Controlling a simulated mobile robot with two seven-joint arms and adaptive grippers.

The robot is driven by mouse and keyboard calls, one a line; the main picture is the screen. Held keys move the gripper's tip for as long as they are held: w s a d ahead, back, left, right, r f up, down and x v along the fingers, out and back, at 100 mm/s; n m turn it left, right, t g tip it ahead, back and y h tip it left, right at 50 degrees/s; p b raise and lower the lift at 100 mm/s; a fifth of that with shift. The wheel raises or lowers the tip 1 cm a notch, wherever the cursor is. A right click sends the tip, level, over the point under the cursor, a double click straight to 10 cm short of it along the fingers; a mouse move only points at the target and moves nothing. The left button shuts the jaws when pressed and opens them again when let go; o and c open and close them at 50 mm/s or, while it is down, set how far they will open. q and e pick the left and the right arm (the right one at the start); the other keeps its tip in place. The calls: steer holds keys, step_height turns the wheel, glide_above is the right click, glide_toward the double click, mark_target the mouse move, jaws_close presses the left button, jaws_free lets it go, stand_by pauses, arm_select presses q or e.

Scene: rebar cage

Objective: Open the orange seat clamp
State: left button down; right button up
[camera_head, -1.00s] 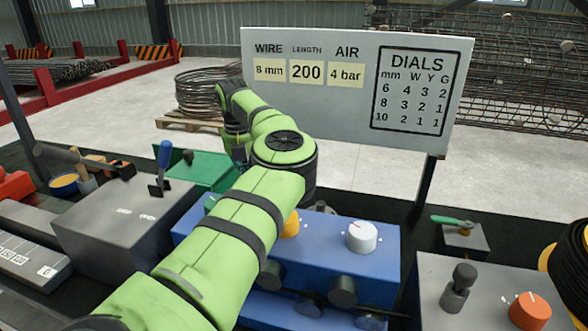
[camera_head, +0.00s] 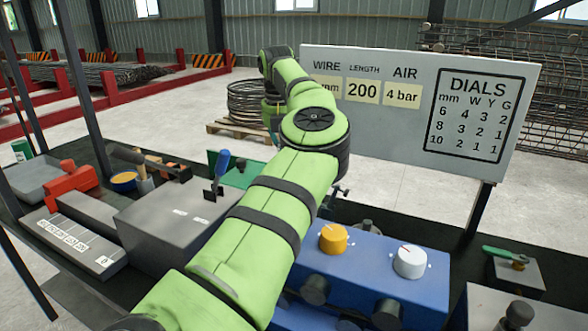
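An orange-red clamp-like block (camera_head: 72,184) sits at the far left of the dark bench, at the end of a grey rail with a white number scale (camera_head: 75,238). It looks like the orange seat clamp; whether it is open or shut is too small to tell. My green arm crosses the middle of the view from the bottom left, well to the right of the block. Its gripper cannot be made out behind the arm. My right gripper is not in view.
A grey box (camera_head: 172,225) with a blue-handled lever (camera_head: 221,165) stands between block and arm. A blue dial box (camera_head: 375,270) and signboard (camera_head: 420,110) are right.

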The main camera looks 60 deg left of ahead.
arm_select(q)
steer(key=shift+s+a+r, duration=0.2)
steer(key=shift+s+r, duration=0.1)
steer(key=shift+r, duration=0.35)
steer(key=shift+s+a+r, duration=0.2)
steer(key=shift+s+r, duration=0.05)
steer(key=shift+r, duration=0.35)
